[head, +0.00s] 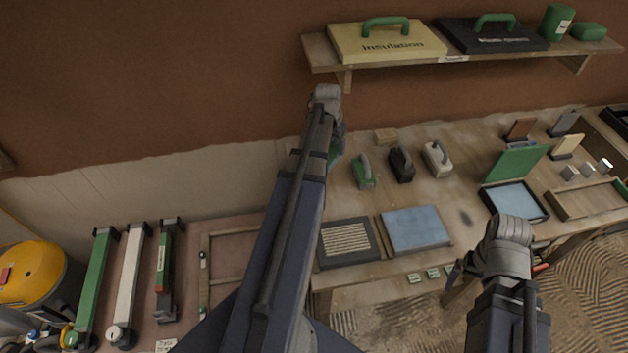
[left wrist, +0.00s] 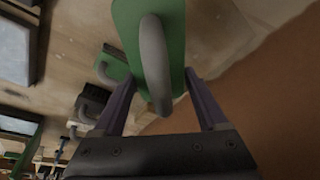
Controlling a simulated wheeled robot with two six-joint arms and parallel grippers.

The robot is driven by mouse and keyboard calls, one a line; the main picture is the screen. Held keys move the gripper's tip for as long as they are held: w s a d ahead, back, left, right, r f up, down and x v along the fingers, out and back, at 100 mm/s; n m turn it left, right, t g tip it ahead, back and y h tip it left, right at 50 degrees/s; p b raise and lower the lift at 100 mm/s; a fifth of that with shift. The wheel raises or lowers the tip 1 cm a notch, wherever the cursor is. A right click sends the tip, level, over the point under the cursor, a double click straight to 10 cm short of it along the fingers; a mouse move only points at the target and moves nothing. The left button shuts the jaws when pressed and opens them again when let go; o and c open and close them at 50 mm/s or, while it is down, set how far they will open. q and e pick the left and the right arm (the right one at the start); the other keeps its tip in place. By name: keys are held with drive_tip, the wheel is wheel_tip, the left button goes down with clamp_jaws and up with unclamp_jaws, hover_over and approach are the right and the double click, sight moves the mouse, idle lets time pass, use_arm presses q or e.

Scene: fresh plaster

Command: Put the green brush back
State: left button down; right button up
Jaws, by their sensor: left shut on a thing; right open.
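A green brush or block with a grey loop handle (left wrist: 176,30) is between the two fingers of my left gripper (left wrist: 160,78) in the left wrist view. In the head view only a green edge of it (head: 336,150) shows beside my left gripper (head: 333,138), near the wall at the back of the table; the arm hides the rest. I cannot tell whether it touches the table. Another green, grey-handled tool (head: 363,172) stands just right of it. My right gripper (head: 456,274) is open and empty near the table's front edge, partly hidden by its wrist.
Black (head: 401,165) and white (head: 437,158) handled tools stand on the table (head: 465,180) to the right. A ribbed pad (head: 347,241) and a blue pad (head: 415,230) lie in front. A wall shelf (head: 460,53) with insulation box hangs above. Long levels (head: 127,285) are at left.

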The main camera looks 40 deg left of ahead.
sight(329, 157)
use_arm(q)
drive_tip(key=shift+s+a, duration=0.2)
drive_tip(key=shift+a, duration=0.3)
drive_tip(key=shift+f, duration=0.1)
wheel_tip(329, 157, down, 6)
drive_tip(key=b, duration=0.6)
drive_tip(key=shift+f, duration=0.1)
wheel_tip(329, 157, down, 4)
drive_tip(key=b, duration=0.4)
drive_tip(key=shift+r, duration=0.2)
drive_tip(key=shift+f, duration=0.15)
unclamp_jaws()
